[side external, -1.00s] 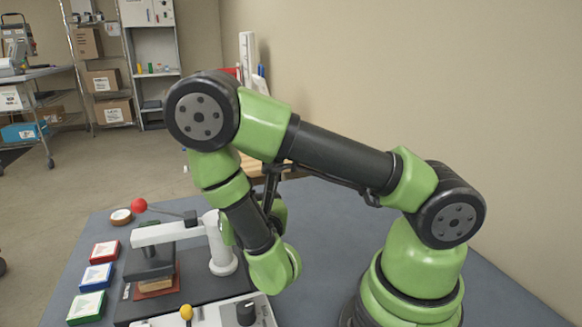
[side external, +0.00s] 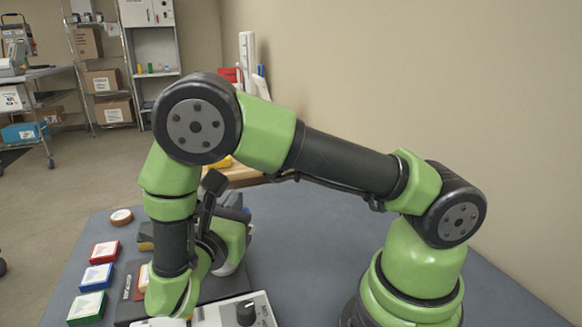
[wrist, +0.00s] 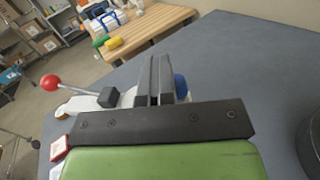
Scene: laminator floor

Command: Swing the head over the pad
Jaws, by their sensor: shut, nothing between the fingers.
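The press head is mostly hidden behind my arm in the side view. In the wrist view its white arm (wrist: 78,106) extends left, with a dark block (wrist: 118,99) and a red ball handle (wrist: 50,83). Its dark plate does not show clearly. In the side view a small orange-brown strip of the pad stack (side external: 143,279) shows beside my arm; the rest is covered. My gripper (wrist: 160,78) is shut and empty, its fingers close together by the white arm's right end. I cannot tell whether they touch it. A blue rounded thing (wrist: 181,87) sits just beyond them.
Red (side external: 104,252), blue (side external: 96,277) and green (side external: 87,307) boxes line the table's left side. A brown round thing (side external: 121,217) lies behind them. A control panel with a black knob (side external: 246,312) is at the front. The table (wrist: 260,75) is clear at right in the wrist view.

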